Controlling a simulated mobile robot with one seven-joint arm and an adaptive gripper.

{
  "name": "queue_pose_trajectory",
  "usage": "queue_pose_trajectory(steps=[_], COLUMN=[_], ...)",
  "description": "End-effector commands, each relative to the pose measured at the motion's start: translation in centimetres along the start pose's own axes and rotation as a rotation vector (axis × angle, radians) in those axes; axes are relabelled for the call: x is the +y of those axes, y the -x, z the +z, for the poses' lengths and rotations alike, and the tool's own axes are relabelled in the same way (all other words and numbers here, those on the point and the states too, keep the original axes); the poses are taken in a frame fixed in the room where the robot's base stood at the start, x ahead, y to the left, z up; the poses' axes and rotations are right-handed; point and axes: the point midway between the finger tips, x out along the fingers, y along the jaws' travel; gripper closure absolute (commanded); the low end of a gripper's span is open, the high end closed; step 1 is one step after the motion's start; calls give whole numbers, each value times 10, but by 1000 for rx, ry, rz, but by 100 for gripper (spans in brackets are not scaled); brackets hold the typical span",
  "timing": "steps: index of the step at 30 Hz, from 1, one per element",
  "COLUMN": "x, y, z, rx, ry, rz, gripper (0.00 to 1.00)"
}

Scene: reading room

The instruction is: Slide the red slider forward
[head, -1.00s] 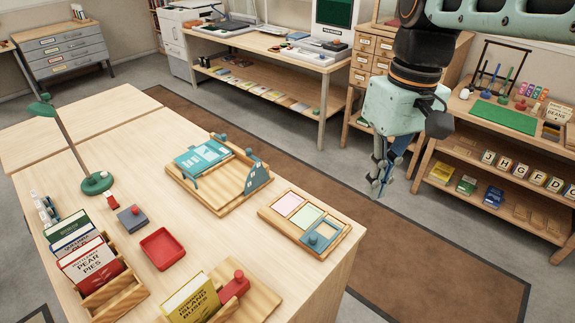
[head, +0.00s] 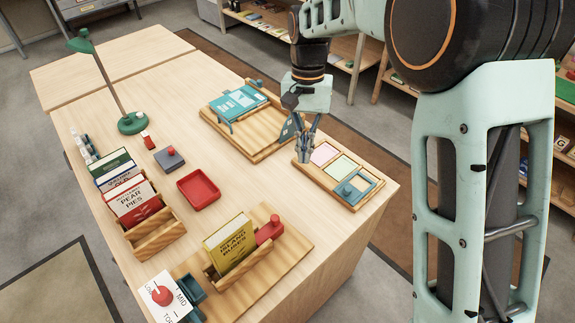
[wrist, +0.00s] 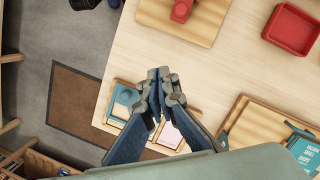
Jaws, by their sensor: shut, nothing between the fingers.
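The red slider (head: 269,230), with a round knob on top, sits on a wooden board (head: 297,248) close behind the yellow book (head: 231,246). In the wrist view the red slider (wrist: 181,9) shows at the top edge, partly cut off.
A red tray (head: 199,188), a grey block with a red knob (head: 169,158) and a book rack (head: 155,232) stand to the left. A wooden tray with a teal book (head: 238,103) lies behind. Bare tabletop lies between the trays and the slider board.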

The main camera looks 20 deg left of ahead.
Motion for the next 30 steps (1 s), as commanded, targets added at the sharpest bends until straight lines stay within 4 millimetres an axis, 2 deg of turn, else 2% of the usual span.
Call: queue_pose_trajectory(steps=[1,3,7,14,25,30], x=[-9,-21,-33,-38,-43,-46], y=[-12,-22,-33,-56,-133,-137], z=[-4,-7,-8,-7,-1,20], rx=[-19,-34,-53,-60,-62,-57], ry=[-33,-72,-112,-123,-121,-120], rz=[-16,-36,-58,-62,-60,-62], gripper=[100,100,100,100,100,100])
